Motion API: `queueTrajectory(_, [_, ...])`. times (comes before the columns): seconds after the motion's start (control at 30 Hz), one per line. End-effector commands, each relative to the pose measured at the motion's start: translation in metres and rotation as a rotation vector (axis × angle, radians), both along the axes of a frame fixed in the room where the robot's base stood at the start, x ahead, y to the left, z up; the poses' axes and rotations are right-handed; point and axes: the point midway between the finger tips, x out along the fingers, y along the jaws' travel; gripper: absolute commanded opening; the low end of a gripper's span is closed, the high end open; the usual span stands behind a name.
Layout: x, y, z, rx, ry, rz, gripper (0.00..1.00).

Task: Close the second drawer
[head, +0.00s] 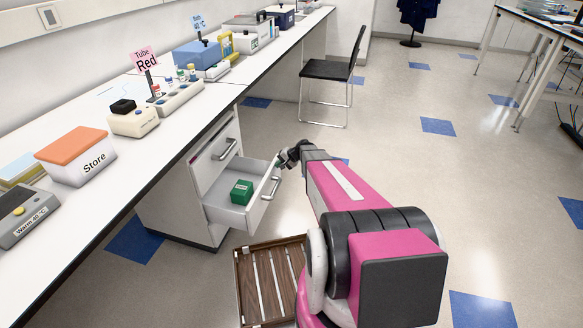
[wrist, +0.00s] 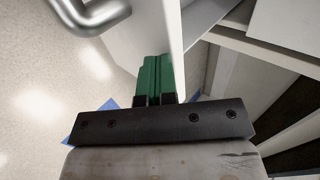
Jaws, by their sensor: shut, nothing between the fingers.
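The lower drawer (head: 232,211) of the cabinet under the bench stands pulled out, with a green box (head: 241,192) inside. Its bar handle (head: 271,188) is on its front panel; a metal bar handle (wrist: 95,14) also shows at the top left of the wrist view. The upper drawer (head: 212,158) is shut. My gripper (head: 285,160) is beside the far upper end of the open drawer's front. In the wrist view its green fingers (wrist: 158,78) are together and empty, close to a white panel edge (wrist: 173,45). I cannot tell whether they touch it.
The white bench (head: 190,125) carries lab devices. A black chair (head: 328,70) stands beyond. The floor to the right is largely clear.

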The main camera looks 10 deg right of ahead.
Motion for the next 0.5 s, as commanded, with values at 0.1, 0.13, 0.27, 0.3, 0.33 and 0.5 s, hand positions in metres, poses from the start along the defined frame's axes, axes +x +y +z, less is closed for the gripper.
queueTrajectory(0.1, [0.020,0.031,-0.001,0.000,-0.001,0.002,0.00])
queueTrajectory(0.13, [0.024,0.038,-0.001,0.000,-0.002,0.003,0.00])
queueTrajectory(0.27, [0.043,0.070,-0.001,0.000,-0.002,0.003,0.00])
queueTrajectory(0.3, [0.048,0.079,-0.002,0.000,-0.002,0.003,0.00])
queueTrajectory(0.33, [0.052,0.087,-0.002,0.001,-0.001,0.003,0.00])
queueTrajectory(0.5, [0.075,0.125,-0.001,0.000,-0.001,0.002,0.00])
